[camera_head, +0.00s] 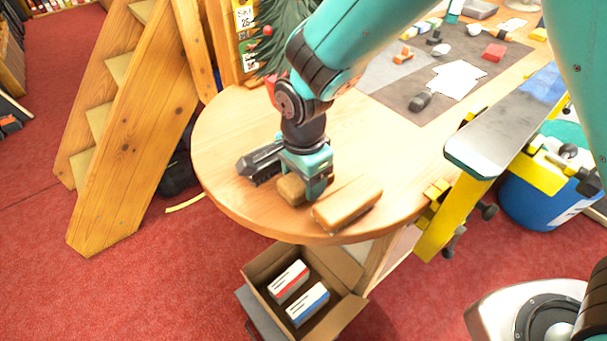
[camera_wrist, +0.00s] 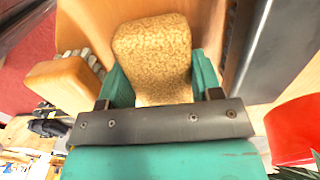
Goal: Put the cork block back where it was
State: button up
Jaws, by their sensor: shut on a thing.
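The cork block (camera_head: 290,189) is tan and speckled, with rounded corners. It is at the round front end of the wooden table (camera_head: 235,125). My gripper (camera_head: 306,186) points down and is shut on it. In the wrist view the cork block (camera_wrist: 152,50) sits between the two teal fingers of my gripper (camera_wrist: 160,82), one on each side. I cannot tell whether its underside touches the table top.
A wooden-backed brush (camera_head: 347,204) lies close right of the cork block, near the table's edge. A dark ridged tool (camera_head: 260,163) lies close left. A potted plant (camera_head: 285,45) stands behind. An open cardboard box (camera_head: 345,315) is below the edge. Bare table lies behind the brush.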

jog(key=shift+f, duration=0.1)
jog(key=shift+f, duration=0.1)
jog(key=o, duration=0.9)
notch_tip(320, 180, up, 12)
jog(key=shift+r+b, duration=0.2)
jog(key=shift+b, duration=0.4)
jog(key=shift+s+d+r+n+y, duration=0.85)
jog(key=shift+s+d+n, duration=1.05)
jog(key=shift+s+n, duration=1)
jog(key=shift+s+d+r+n+y, duration=0.55)
jog(key=shift+s+d+r+n, duration=0.5)
jog(key=shift+s+d+n, duration=1.7)
jog(key=shift+s+d+r+n+y, duration=0.7)
jog(key=shift+s+d+r+n, duration=0.35)
jog(key=shift+s+n, duration=1.95)
